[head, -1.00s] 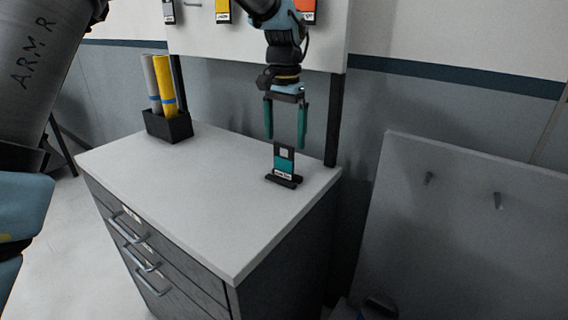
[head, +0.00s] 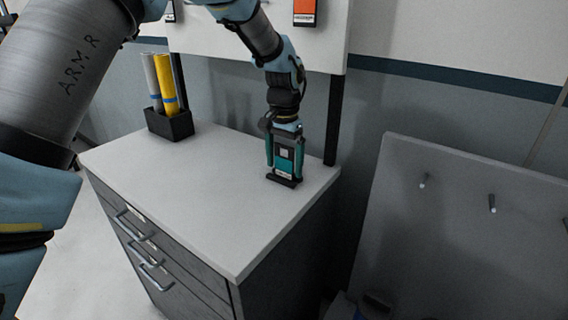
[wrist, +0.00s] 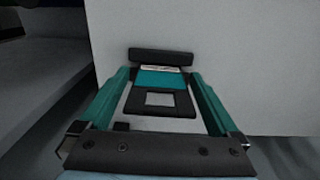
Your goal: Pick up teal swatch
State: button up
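The teal swatch (head: 283,166) is a black card with a teal panel, a pale label and a window near its top. It stands upright in a small black base (head: 283,181) near the right back corner of the cabinet top. My gripper (head: 285,171) is lowered over it, with one teal finger on each side. In the wrist view the swatch (wrist: 162,80) lies between the fingers, with a narrow gap visible on both sides. My gripper (wrist: 158,74) looks open around the swatch, not closed on it.
A black holder (head: 169,126) with grey and yellow rolls stands at the back left of the grey cabinet top (head: 195,190). A board with an orange swatch (head: 304,12) hangs above. A panel with pegs (head: 450,240) leans at the right. The cabinet top's front is clear.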

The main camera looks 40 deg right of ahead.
jog(key=c, duration=1.1)
